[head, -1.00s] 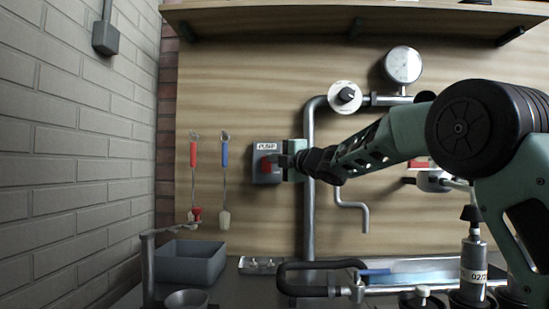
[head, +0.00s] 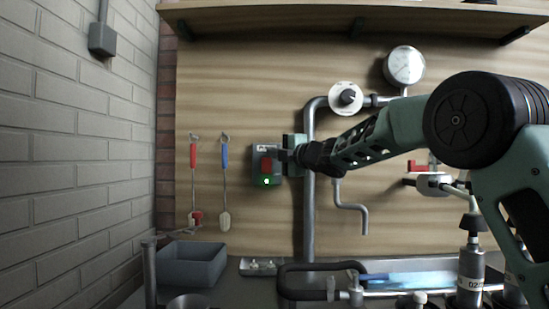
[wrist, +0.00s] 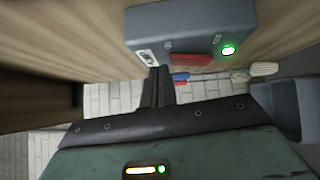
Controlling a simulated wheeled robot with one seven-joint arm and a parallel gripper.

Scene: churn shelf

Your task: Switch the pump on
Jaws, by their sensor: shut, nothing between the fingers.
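The pump switch box (head: 258,180) is a grey box on the wooden back panel. Its red lever (head: 265,164) is at mid-box, and a green lamp (head: 267,181) glows below it. My gripper (head: 283,157) is shut and empty, with its fingertips at the box's right side, close to the lever; it partly covers the label. In the wrist view the box (wrist: 190,30) fills the top, with the red lever (wrist: 190,60) and lit green lamp (wrist: 228,50). The shut fingers (wrist: 159,82) are just beside the lever; I cannot tell whether they touch it.
A vertical pipe (head: 309,220) runs just right of the box, with a dial (head: 345,97) and a gauge (head: 404,66) above. Red-handled (head: 193,157) and blue-handled (head: 225,156) tools hang to the left. A grey bin (head: 192,264) stands below. A shelf (head: 330,14) spans the top.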

